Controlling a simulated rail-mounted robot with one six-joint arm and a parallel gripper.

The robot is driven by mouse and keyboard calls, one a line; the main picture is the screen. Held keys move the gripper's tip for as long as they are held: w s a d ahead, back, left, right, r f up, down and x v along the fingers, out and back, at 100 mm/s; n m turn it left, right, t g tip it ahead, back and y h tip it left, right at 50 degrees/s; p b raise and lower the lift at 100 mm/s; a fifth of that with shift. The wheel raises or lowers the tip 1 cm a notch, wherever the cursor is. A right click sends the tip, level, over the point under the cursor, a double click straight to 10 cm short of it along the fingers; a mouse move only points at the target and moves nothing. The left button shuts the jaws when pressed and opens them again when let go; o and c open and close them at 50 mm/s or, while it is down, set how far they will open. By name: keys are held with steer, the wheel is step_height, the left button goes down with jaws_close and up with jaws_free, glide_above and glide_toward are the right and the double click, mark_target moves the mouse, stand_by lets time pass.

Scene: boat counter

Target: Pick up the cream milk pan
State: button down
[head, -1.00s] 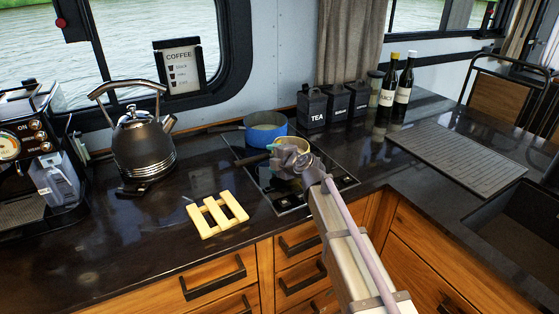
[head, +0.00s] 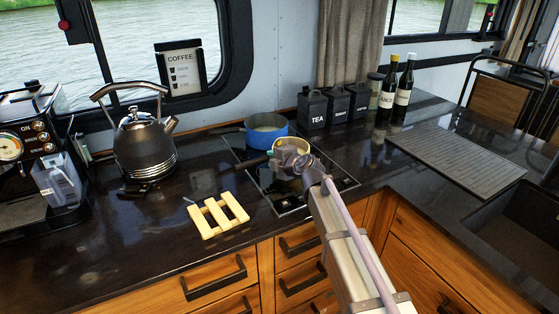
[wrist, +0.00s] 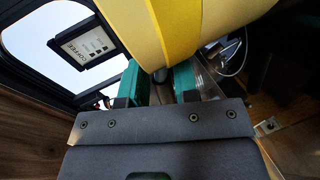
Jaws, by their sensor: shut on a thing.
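The cream milk pan (head: 302,144) is over the hob in the head view, mostly hidden behind my wrist. Its dark handle (head: 256,161) points left. My gripper (head: 271,154) is shut on the pan by its handle, close to the body. In the wrist view the pan's yellow-cream side (wrist: 205,28) fills the top, just beyond the teal fingers of my gripper (wrist: 160,78). I cannot tell whether the pan's base touches the hob.
A blue pan (head: 266,133) stands just behind, on the hob (head: 290,202). A slatted wooden trivet (head: 218,215) lies front left. A kettle (head: 145,150) and coffee machine (head: 30,155) stand left. Black canisters (head: 312,108) and two bottles (head: 404,84) stand behind right.

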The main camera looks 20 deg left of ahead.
steer(key=shift+d+f, duration=0.15)
steer(key=shift+d, duration=0.05)
